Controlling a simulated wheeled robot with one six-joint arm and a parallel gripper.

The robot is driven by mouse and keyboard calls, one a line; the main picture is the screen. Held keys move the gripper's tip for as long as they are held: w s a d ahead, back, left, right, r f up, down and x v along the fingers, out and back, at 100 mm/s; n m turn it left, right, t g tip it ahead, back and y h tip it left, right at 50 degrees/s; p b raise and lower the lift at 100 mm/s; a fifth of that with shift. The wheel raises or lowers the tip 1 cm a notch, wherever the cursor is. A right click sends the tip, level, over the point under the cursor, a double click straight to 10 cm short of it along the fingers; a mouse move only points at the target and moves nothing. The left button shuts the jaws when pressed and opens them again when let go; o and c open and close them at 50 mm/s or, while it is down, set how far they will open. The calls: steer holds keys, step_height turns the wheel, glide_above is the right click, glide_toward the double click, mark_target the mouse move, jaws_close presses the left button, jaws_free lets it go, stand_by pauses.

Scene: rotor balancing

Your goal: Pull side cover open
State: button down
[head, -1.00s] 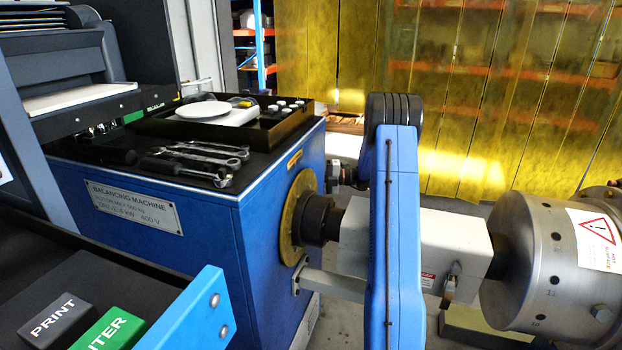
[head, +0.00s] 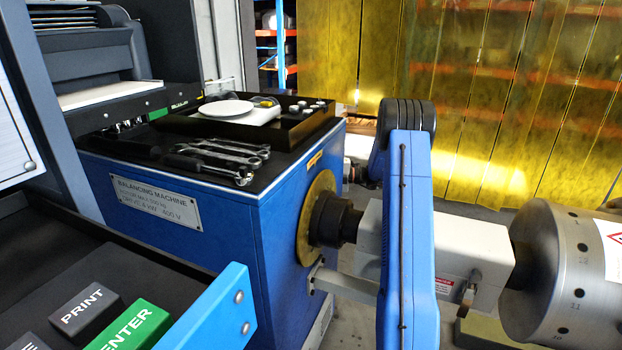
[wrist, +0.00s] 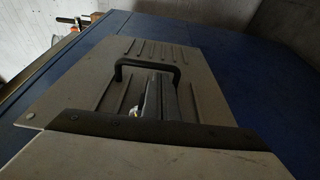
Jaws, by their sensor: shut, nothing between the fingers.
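The side cover (wrist: 205,70) is a grey-beige panel with raised ribs and a round fastener at its left corner, in the wrist view. It lies against a blue surface, and I see no clear gap along its edges. A black bar handle (wrist: 150,63) stands out from its middle. My gripper (wrist: 158,80) is shut, its dark fingers pointing at the handle and ending just under the bar in the picture. I cannot tell whether they touch it or reach behind it. The head view shows neither the cover nor the gripper.
In the head view the blue balancing machine (head: 270,215) carries wrenches (head: 215,160) and a black tray (head: 215,124) with a white disc. A steel rotor (head: 560,270) is at right. A console with PRINT and ENTER keys (head: 130,325) is at front left. Yellow strip curtains (head: 385,50) hang behind.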

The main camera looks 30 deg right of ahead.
steer(key=shift+w+d, duration=0.3)
steer(key=shift+w, duration=0.05)
steer(key=shift+d, duration=0.1)
steer(key=shift+s+d+r+h, duration=0.7)
steer(key=shift+s+d+r, duration=0.45)
steer(key=shift+s+d, duration=2.45)
steer(key=shift+s+a+m+t+h, duration=0.75)
steer(key=shift+s+m+t+h, duration=0.95)
steer(key=shift+s+m+t, duration=1.25)
steer(key=w+a+n, duration=0.1)
steer(key=w+a, duration=0.4)
steer(key=w, duration=0.1)
steer(key=shift+w+f+g, duration=0.3)
steer(key=shift+f+g, duration=0.05)
steer(key=shift+f, duration=0.05)
